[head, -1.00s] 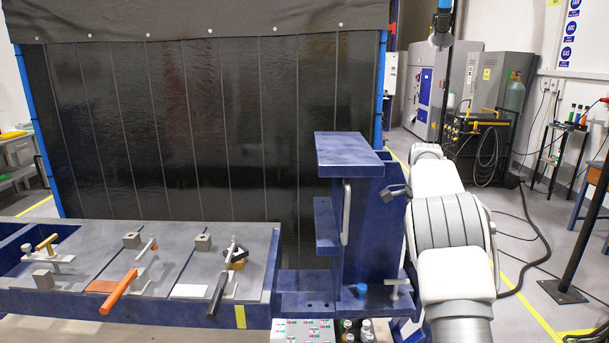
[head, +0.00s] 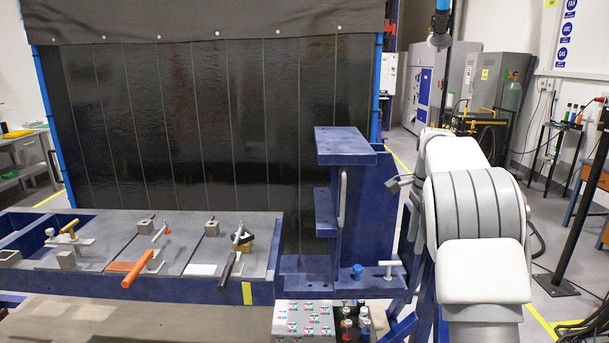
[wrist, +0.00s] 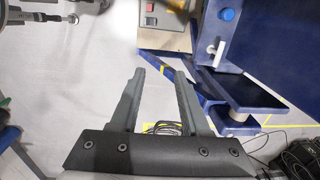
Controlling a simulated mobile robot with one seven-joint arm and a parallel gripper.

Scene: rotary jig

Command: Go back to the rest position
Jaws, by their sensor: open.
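My gripper (wrist: 162,92) shows in the wrist view with its two grey fingers apart and nothing between them. Beyond the fingertips are pale floor and a thin yellow line. My gripper does not show in the head view; only my white and grey arm is there, on the right side. The blue rotary jig (head: 340,210) stands just left of my arm in the head view. Part of its blue frame (wrist: 262,60) fills the upper right of the wrist view, clear of the fingers.
A blue-edged table (head: 130,288) with toggle clamps, one with an orange handle (head: 137,268), lies at left. A control panel (head: 303,320) and small bottles (head: 355,325) are at the front. A dark curtain (head: 170,130) stands behind. Cables (wrist: 165,128) lie on the floor.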

